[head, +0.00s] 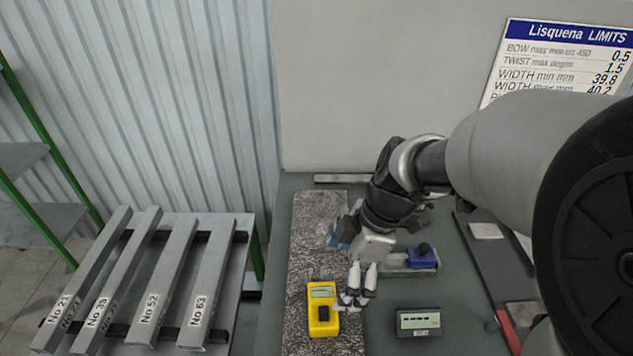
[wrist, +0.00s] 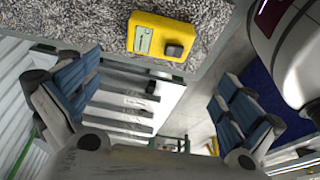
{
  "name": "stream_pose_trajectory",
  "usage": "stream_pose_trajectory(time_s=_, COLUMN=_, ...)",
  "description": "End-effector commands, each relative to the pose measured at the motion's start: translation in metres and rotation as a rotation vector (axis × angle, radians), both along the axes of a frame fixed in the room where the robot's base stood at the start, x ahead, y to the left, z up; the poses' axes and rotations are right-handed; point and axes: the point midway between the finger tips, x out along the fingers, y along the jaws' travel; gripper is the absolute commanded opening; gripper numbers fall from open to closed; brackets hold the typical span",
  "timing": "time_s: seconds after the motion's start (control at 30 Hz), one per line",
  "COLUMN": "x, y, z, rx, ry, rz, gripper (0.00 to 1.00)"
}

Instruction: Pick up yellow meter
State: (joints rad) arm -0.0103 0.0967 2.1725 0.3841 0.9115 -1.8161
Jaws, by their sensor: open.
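The yellow meter (head: 322,308) lies on the grey speckled strip on the table, with a small display at its far end and a dark knob nearer the front. It also shows at the top of the wrist view (wrist: 160,38), lying on the speckled surface. My gripper (head: 354,299) is at the meter's right edge in the head view, its fingertips slightly overlapping that edge. In the wrist view my gripper (wrist: 158,100) is open, its blue-padded fingers wide apart and nothing between them. The meter is outside the finger gap; whether they touch is unclear.
A grey display box (head: 419,321) stands right of the gripper. A blue block (head: 422,257) on a metal piece is behind it. A dark bar with a red end (head: 508,330) lies farther right. A rack of numbered grey bars (head: 172,285) stands left.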

Motion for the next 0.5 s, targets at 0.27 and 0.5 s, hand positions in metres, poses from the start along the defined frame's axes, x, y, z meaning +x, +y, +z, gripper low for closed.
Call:
stream_pose_trajectory(time_s=0.27, x=-0.001, y=0.017, z=-0.059, rx=0.000, ry=0.003, rz=0.000, gripper=1.00)
stream_pose_trajectory(time_s=0.5, x=0.000, y=0.023, z=-0.075, rx=-0.001, ry=-0.002, rz=-0.002, gripper=1.00)
